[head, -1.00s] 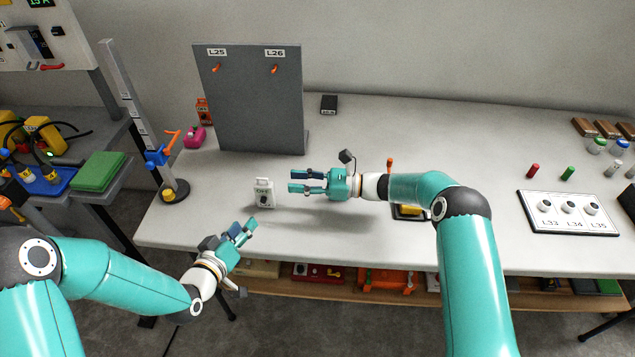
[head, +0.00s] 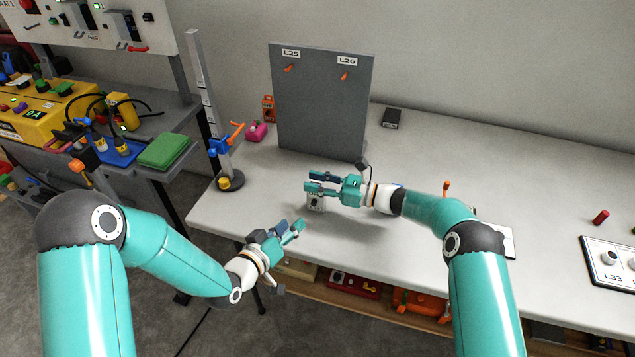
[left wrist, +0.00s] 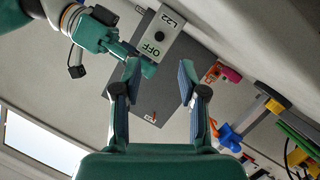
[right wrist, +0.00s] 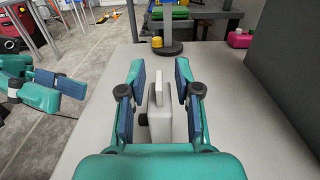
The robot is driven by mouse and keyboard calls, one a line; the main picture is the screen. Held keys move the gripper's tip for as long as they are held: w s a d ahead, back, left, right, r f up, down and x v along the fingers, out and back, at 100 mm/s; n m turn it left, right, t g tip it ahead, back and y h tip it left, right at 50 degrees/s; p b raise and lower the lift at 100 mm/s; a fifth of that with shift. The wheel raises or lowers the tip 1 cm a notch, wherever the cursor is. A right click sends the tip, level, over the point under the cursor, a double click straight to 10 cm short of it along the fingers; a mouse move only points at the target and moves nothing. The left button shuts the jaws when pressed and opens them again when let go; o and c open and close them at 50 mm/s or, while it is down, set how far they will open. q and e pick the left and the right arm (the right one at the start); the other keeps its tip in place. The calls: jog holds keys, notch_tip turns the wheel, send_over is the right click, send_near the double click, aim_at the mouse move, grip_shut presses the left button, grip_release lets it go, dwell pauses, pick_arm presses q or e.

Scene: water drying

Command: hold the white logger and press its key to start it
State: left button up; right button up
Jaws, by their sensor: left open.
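The white logger (head: 317,204) stands upright on the table in front of the grey board. In the left wrist view its face (left wrist: 170,28) shows the label L22, an OFF display and a round black key (left wrist: 159,34).
The grey board (head: 322,105) with labels L25 and L26 stands behind the logger. A stand with a blue clamp (head: 222,146) is at the table's left end. A black box (head: 391,118) and a pink item (head: 257,132) lie farther back.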

grip_shut()
pick_arm(q)
grip_shut()
dwell(1.1)
